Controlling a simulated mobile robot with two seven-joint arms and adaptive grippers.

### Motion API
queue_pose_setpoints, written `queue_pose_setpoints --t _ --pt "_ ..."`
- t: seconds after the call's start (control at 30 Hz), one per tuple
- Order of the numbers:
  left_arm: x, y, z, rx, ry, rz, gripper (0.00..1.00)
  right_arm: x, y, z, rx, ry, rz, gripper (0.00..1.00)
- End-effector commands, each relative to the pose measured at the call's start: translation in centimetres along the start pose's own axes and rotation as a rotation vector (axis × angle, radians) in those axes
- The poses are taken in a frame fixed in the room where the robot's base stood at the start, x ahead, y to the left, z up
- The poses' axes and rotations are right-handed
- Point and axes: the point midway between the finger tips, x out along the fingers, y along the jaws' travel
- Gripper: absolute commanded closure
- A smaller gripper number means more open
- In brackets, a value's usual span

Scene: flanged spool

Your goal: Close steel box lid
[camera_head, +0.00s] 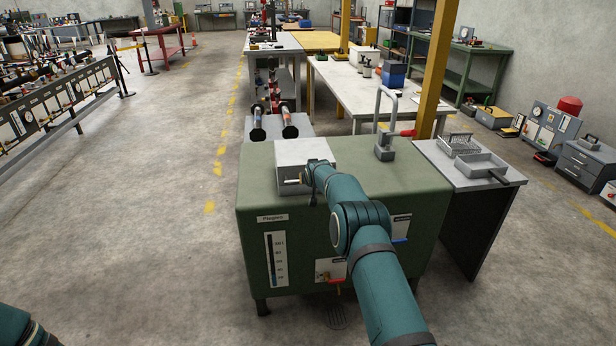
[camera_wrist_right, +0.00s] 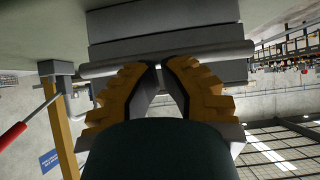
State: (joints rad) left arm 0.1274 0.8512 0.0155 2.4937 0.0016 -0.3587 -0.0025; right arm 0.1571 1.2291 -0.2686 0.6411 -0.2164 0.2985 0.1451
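A pale steel box (camera_head: 303,152) sits on top of the green cabinet, and its light top face looks flat and unbroken from above. I cannot tell how far its lid is open. My right arm reaches up to the box's front, and my right gripper (camera_head: 300,182) is at the front face, largely hidden by my wrist. In the right wrist view the gripper's yellow fingers (camera_wrist_right: 163,64) converge on a grey horizontal bar (camera_wrist_right: 225,54), with a narrow gap between the tips. Whether they grip the bar is unclear. My left gripper is out of view.
The green cabinet (camera_head: 262,215) stands in front of me, with a clamp-like fixture (camera_head: 384,150) with a red handle at its back right. A side table (camera_head: 497,178) with metal trays adjoins on the right. Two spool-like parts (camera_head: 258,132) lie behind the box. Floor on the left is clear.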

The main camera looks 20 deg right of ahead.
Motion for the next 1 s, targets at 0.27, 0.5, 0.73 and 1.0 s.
queue_pose_setpoints --t 0.27,0.5,0.73,1.0 --pt "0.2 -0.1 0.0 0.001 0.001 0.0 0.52 0.5 0.2 0.3 0.002 0.001 0.0 1.0" --pt "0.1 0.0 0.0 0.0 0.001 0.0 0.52 0.5 0.2 0.3 0.001 0.001 0.0 1.0" --pt "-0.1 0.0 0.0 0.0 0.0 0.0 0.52 -0.1 0.3 -0.3 0.001 0.002 0.0 1.0" --pt "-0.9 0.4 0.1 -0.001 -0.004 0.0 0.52 -2.5 0.6 -2.2 -0.001 -0.003 -0.001 1.0"
